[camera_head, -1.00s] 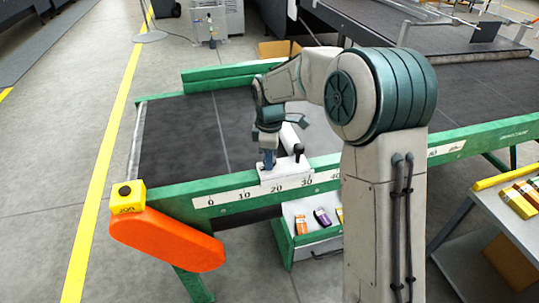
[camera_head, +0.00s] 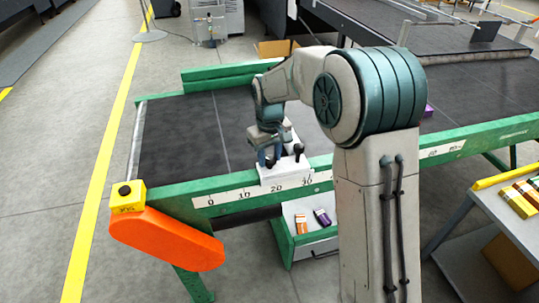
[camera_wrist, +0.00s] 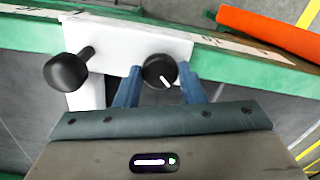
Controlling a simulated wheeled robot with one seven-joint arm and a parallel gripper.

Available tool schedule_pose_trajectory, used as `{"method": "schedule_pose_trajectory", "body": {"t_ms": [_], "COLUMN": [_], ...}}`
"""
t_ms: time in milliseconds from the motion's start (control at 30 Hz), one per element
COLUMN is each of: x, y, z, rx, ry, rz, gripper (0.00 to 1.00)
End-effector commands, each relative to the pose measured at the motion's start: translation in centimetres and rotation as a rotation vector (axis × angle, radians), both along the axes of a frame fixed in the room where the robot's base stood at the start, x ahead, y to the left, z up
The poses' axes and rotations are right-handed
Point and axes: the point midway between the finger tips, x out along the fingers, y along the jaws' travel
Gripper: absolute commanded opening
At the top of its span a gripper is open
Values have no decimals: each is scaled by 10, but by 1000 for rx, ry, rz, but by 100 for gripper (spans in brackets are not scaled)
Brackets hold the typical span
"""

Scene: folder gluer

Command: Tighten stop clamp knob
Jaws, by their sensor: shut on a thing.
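The white stop clamp (camera_head: 286,173) sits on the green side rail over the number scale, near 20 to 30. In the wrist view the clamp (camera_wrist: 130,40) carries a round black knob with a white line (camera_wrist: 159,71). My gripper (camera_wrist: 160,82) has its two blue fingers on either side of this knob and is shut on it. A second black knob on a stalk (camera_wrist: 67,72) sticks out to the left, apart from the fingers; it also shows in the head view (camera_head: 298,149).
A dark belt (camera_head: 180,140) lies behind the green rail (camera_head: 330,178). An orange guard (camera_head: 165,240) and a yellow button box (camera_head: 128,196) are at the left end. An open drawer (camera_head: 312,249) with small boxes is below. A purple box (camera_head: 428,111) lies on the belt at right.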

Motion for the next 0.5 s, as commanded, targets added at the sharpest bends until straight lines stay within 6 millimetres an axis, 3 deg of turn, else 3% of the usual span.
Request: {"method": "schedule_pose_trajectory", "body": {"t_ms": [500], "x": [0], "y": [1], "z": [1], "rx": [2], "ry": [-2], "rz": [-364], "gripper": [13]}}
